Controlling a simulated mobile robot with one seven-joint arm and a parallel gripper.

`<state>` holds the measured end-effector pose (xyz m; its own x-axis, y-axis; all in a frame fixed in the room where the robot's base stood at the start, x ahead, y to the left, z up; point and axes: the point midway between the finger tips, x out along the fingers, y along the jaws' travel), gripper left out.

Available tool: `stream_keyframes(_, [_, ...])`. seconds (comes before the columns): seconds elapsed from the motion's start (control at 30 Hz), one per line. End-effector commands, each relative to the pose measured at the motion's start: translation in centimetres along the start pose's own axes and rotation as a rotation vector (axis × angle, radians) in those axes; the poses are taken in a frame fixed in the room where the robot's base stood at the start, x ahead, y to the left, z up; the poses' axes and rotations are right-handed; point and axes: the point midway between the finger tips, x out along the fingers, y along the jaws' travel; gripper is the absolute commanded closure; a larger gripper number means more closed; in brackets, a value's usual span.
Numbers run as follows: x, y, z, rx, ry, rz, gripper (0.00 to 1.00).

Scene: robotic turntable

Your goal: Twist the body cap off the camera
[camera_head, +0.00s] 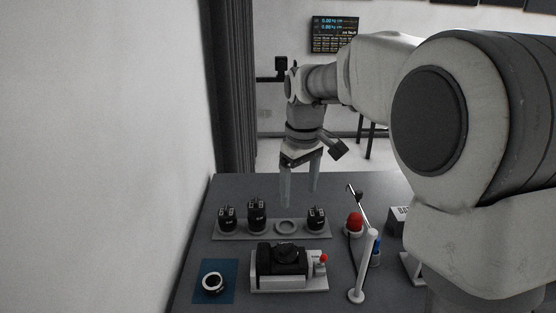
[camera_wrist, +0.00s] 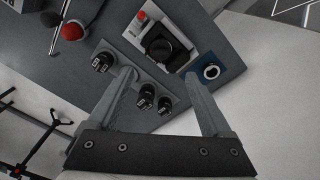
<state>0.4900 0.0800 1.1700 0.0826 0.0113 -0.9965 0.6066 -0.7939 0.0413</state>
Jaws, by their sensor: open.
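The black camera (camera_head: 284,259) sits in a light grey holder (camera_head: 290,284) on the dark table, with a dark round cap or mount on it. It also shows in the wrist view (camera_wrist: 160,47), where the round dark part faces up. My gripper (camera_head: 300,203) is open and empty, fingers pointing down, above and behind the lens tray in the head view. In the wrist view my two fingers (camera_wrist: 165,82) stand wide apart, with the camera beyond them and nothing between them touching. Whether the round part is the body cap is too small to tell.
A grey tray (camera_head: 272,236) behind the camera holds several black lenses and one empty ring. A blue mat (camera_head: 229,293) with a ring-shaped part (camera_head: 213,283) lies left. A red dome (camera_head: 355,222) and a white post (camera_head: 365,266) stand right. A wall borders the left.

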Motion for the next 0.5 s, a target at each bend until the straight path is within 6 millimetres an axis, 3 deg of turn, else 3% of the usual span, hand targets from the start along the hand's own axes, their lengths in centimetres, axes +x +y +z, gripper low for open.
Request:
stream_keyframes(0.1, [2.1,0.2,-2.5,-0.067,-0.038,-0.024,0.17])
stream_keyframes(0.2, [3.3,0.4,-3.7,-0.104,-0.057,-0.037,0.17])
stream_keyframes(0.5, [5.3,0.3,-4.5,-0.134,-0.072,-0.048,0.17])
